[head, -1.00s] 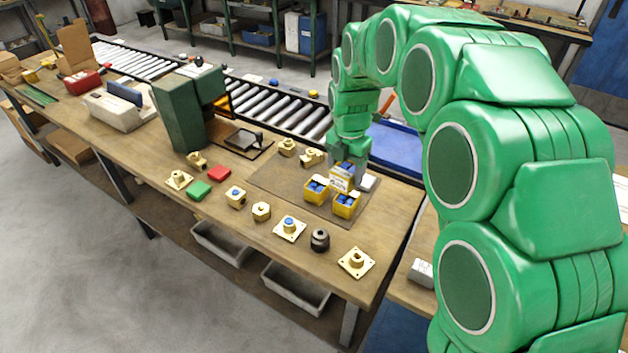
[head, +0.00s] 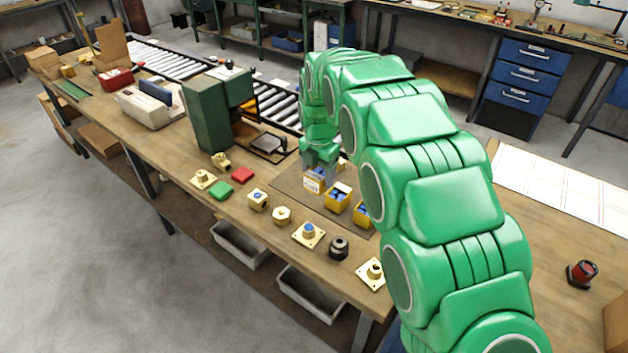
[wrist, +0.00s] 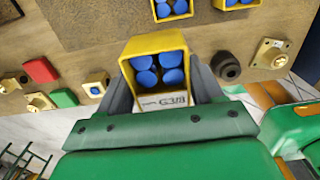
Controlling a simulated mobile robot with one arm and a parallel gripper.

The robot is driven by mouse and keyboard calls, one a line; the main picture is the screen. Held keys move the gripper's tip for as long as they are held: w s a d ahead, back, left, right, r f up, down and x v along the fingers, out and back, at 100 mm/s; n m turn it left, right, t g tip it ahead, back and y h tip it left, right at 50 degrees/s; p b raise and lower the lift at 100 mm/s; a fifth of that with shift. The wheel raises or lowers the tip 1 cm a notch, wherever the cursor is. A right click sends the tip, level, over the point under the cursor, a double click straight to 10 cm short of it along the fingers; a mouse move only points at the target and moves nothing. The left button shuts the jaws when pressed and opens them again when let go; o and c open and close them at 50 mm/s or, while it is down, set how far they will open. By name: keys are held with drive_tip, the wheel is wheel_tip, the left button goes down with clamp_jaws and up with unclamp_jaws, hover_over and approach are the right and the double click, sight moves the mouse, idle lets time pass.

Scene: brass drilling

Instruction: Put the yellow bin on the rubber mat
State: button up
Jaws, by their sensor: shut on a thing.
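My gripper (head: 319,160) is shut on a yellow bin (head: 314,183) with blue round pieces inside and a white label reading G3/8. The brown rubber mat (head: 288,180) lies on the wooden bench. The held bin appears over the mat, left of two other yellow bins; whether it touches the mat I cannot tell. One of these bins (head: 337,203) stands on the mat.
Brass fittings line the front of the bench, including a flanged one with a blue top (head: 308,235). A dark round part (head: 338,248) stands nearby. Red (head: 242,175) and green (head: 220,191) blocks lie left of the mat. A green machine (head: 207,115) stands behind them.

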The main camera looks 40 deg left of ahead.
sight(313, 171)
drive_tip(key=shift+w+a+f, duration=1.1)
drive_tip(key=shift+a+f, duration=0.1)
drive_tip(key=shift+f, duration=0.15)
drive_tip(key=shift+w+a+f, duration=1.15)
drive_tip(key=shift+a+f, duration=0.1)
drive_tip(key=shift+f, duration=0.05)
drive_tip(key=shift+w+a+f, duration=1.1)
drive_tip(key=shift+a+f, duration=0.1)
drive_tip(key=shift+f, duration=1.7)
drive_tip(key=shift+f, duration=0.2)
drive_tip(key=o, duration=1.1)
drive_tip(key=shift+r, duration=0.1)
